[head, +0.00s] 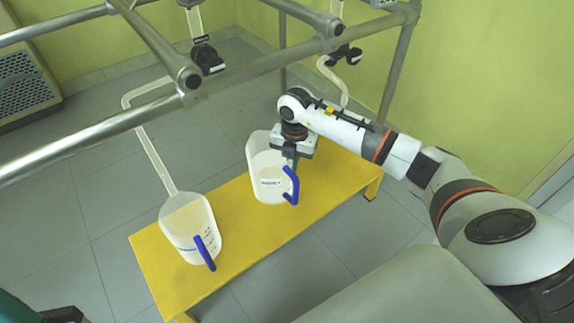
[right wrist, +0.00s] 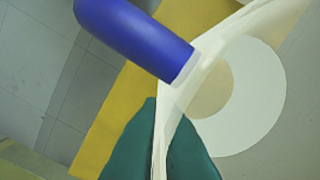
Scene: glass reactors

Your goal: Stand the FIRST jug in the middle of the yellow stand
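Two whitish translucent jugs with blue handles are on the yellow stand (head: 150,262). One jug (head: 268,185) is upright near the middle of the stand's length; the other jug (head: 185,225) is at its left end. I cannot read which is marked FIRST. My right gripper (head: 291,163) is at the middle jug, beside its blue handle (head: 292,186). In the right wrist view, the green fingers (right wrist: 162,140) close on both sides of the thin jug wall (right wrist: 180,85), with the blue handle (right wrist: 135,38) close by. My left gripper does not show clearly.
Metal frame tubes (head: 100,128) cross above the stand. A pale bent tube (head: 152,155) hangs down to the left jug, and another (head: 330,75) hangs behind my right wrist. The stand's top is bare between and around the jugs.

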